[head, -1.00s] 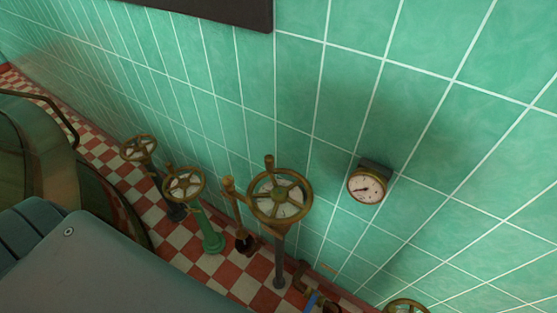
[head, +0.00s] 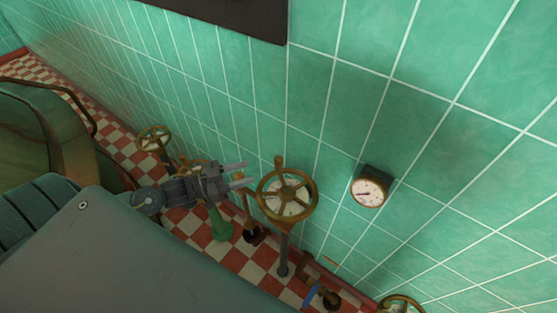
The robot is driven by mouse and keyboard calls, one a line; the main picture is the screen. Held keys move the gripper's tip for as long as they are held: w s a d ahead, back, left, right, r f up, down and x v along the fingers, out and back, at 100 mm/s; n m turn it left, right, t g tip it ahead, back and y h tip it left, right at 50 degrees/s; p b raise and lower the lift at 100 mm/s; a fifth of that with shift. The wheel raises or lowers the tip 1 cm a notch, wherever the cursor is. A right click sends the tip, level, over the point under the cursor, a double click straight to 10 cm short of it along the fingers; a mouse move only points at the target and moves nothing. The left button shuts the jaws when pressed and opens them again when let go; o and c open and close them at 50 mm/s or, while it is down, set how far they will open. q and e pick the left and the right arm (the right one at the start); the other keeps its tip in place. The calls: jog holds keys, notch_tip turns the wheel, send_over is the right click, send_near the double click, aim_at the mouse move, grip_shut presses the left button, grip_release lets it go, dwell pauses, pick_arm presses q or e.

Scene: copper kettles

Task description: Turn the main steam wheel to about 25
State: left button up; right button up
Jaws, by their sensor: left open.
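A large brass handwheel (head: 309,207) with spokes, a knob at its top and a pale dial behind it stands on a dark post near the green tiled wall. No readable label shows which wheel is the main steam one. My left gripper (head: 247,173) is open and empty, just left of this wheel's upper left rim, with its fingers pointing right toward it. I cannot tell whether they touch. A round pressure gauge (head: 368,192) with a white face hangs on the wall to the right; its numbers are too small to read. My right gripper is not in view.
A smaller brass wheel (head: 154,138) stands farther left. Another on a green post (head: 221,225) is partly hidden behind my left arm. A brass wheel (head: 401,303) is cut off at the bottom edge. Pipes with a blue part (head: 310,296) lie low near the wall.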

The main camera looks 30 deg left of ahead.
aim_at(279, 163)
pick_arm(q)
jog(key=shift+h, duration=0.3)
jog(key=p+x, duration=0.1)
jog(key=x, duration=0.2)
jog(key=p+x, duration=0.1)
jog(key=x, duration=0.2)
jog(key=r+p+x, duration=0.1)
jog(key=x, duration=0.3)
jog(key=shift+s+d+r, duration=0.1)
jog(key=shift+s+d, duration=0.05)
jog(key=shift+s, duration=0.05)
jog(key=shift+w+d, duration=0.45)
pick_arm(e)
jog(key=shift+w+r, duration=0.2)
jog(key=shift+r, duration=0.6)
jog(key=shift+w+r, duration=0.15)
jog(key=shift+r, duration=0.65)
pick_arm(q)
jog(key=shift+c, duration=0.4)
grip_shut()
